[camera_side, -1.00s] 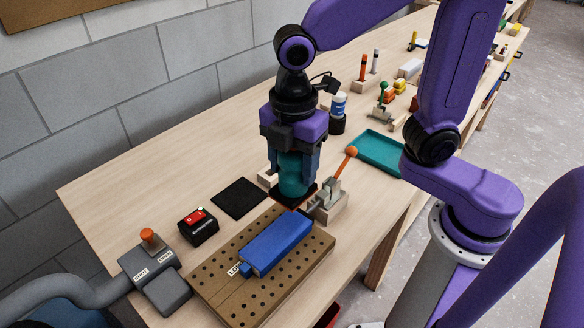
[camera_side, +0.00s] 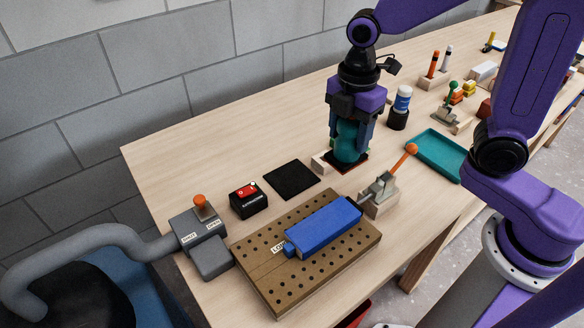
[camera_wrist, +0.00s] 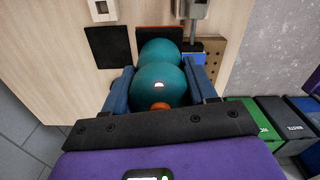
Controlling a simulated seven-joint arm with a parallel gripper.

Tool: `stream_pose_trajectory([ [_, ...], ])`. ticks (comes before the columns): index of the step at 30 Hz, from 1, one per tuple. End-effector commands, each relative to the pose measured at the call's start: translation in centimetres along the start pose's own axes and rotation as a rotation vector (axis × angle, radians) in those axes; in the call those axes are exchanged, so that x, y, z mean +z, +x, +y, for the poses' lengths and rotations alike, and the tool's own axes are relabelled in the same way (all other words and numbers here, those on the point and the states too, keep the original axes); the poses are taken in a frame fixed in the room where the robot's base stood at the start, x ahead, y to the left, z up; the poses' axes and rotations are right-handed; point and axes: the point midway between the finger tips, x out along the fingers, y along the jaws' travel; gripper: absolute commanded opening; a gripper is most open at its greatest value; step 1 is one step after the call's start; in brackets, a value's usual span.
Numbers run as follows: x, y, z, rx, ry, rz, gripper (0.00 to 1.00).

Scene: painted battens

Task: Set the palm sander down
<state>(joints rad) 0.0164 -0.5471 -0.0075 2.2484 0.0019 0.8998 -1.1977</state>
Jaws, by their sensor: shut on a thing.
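The palm sander (camera_side: 348,140) is a rounded teal body with a dark, red-edged square base at its foot. My gripper (camera_side: 348,128) is shut on it from above and holds it upright. In the wrist view the teal sander (camera_wrist: 160,82) sits between my gripper's fingers (camera_wrist: 160,90), with an orange spot on top and its base partly showing beyond. The sander is low over the bench; I cannot tell whether its base touches the wood. A flat black square mat (camera_side: 292,180) lies bare to the left of the sander, and also shows in the wrist view (camera_wrist: 108,47).
A toggle clamp (camera_side: 382,190) with an orange-tipped lever stands close right of the sander. In front are a blue block (camera_side: 322,226) on a perforated board (camera_side: 270,275), a black red-topped switch box (camera_side: 248,200) and a hose valve (camera_side: 200,232). A teal tray (camera_side: 438,152) lies right.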

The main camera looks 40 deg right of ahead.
Motion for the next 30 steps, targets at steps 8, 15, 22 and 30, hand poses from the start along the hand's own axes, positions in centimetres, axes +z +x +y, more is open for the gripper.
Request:
stream_pose_trajectory([
  [8, -0.8, 1.9, 4.2, -0.002, 0.001, -0.001, 0.18],
  [15, -1.5, 3.7, 8.0, 0.000, 0.001, 0.000, 0.18],
  [22, -2.0, 6.8, 10.6, -0.002, 0.001, -0.001, 0.18],
  [30, -2.4, 8.8, 12.4, 0.002, 0.000, 0.001, 0.18],
])
